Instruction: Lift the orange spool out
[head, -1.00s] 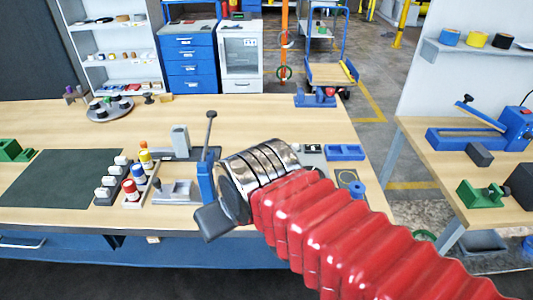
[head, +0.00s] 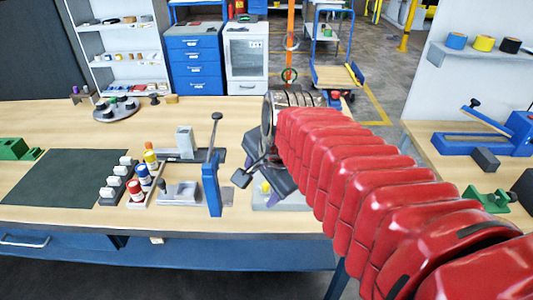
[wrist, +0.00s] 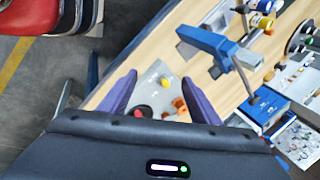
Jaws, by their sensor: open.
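A small rack with a row of spools stands on the workbench in the head view: a red spool (head: 135,193), a blue one (head: 143,175), a yellow one (head: 150,159).
A blue upright clamp with a lever (head: 212,180) stands between the rack and my arm. Small yellow (wrist: 165,82), red (wrist: 139,112) and orange (wrist: 180,106) pieces lie on the plate. A dark green mat (head: 66,178) lies left.

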